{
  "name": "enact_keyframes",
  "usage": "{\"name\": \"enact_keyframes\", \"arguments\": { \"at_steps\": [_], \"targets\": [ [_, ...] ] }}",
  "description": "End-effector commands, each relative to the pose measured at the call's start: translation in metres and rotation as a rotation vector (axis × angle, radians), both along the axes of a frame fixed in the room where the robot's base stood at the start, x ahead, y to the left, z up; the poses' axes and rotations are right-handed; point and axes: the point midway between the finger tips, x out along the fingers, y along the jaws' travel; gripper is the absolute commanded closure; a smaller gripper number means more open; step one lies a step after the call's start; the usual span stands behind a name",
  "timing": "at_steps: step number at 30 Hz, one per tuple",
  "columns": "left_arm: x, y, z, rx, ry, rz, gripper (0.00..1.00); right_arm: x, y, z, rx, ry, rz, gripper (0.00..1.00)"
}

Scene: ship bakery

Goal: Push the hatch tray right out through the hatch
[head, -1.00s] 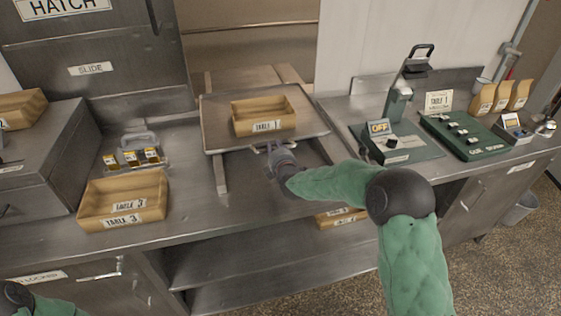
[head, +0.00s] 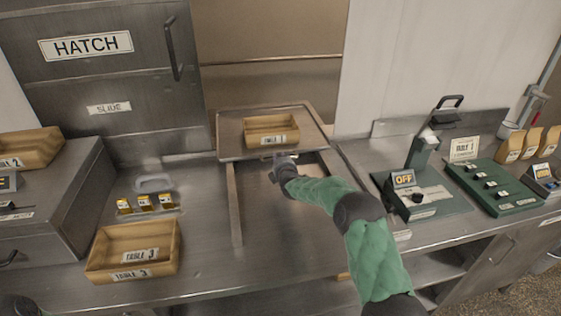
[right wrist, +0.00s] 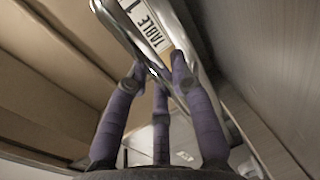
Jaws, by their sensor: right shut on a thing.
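The hatch tray (head: 231,137) is a flat metal tray at the far end of its rails, in the hatch opening (head: 270,85). A wooden box labelled TABLE 1 (head: 271,139) stands on it. My right gripper (head: 281,158) is at the tray's near edge, shut on its front bar. In the right wrist view, the fingers (right wrist: 160,75) close around a shiny metal bar (right wrist: 128,35), with the TABLE 1 label (right wrist: 150,27) behind it. Whether the tray's far edge is past the opening is hard to tell.
The hatch door (head: 100,70) is slid to the left of the opening; a white wall (head: 420,60) bounds its right. A TABLE 3 box (head: 133,272) stands on the left counter, near small jars (head: 145,203). A switch panel marked OFF (head: 425,195) stands right.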

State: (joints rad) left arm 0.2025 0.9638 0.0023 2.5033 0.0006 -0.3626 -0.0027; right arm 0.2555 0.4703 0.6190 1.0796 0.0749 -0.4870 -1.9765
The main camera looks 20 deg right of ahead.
Motion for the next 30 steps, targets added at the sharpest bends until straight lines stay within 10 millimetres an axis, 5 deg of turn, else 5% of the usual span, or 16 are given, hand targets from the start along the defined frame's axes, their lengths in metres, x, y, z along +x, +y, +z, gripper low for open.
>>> {"name": "enact_keyframes", "arguments": {
  "at_steps": [17,18,21,30],
  "targets": [
    [-0.0002,0.0000,0.0018,0.000,0.000,0.000,1.00,0.0091,-0.0031,0.0007,-0.001,-0.002,-0.001,1.00],
    [-0.0002,0.0000,0.0018,0.000,0.000,0.000,1.00,0.0091,-0.0031,0.0010,-0.001,-0.002,-0.001,0.74],
    [-0.0001,0.0000,0.0018,0.000,0.000,0.000,1.00,0.0091,-0.0031,0.0012,-0.001,-0.003,-0.001,0.51],
    [0.0000,0.0000,0.0018,0.000,0.000,0.000,1.00,0.0084,-0.0022,0.0001,0.000,0.000,0.000,0.51]
  ]
}}
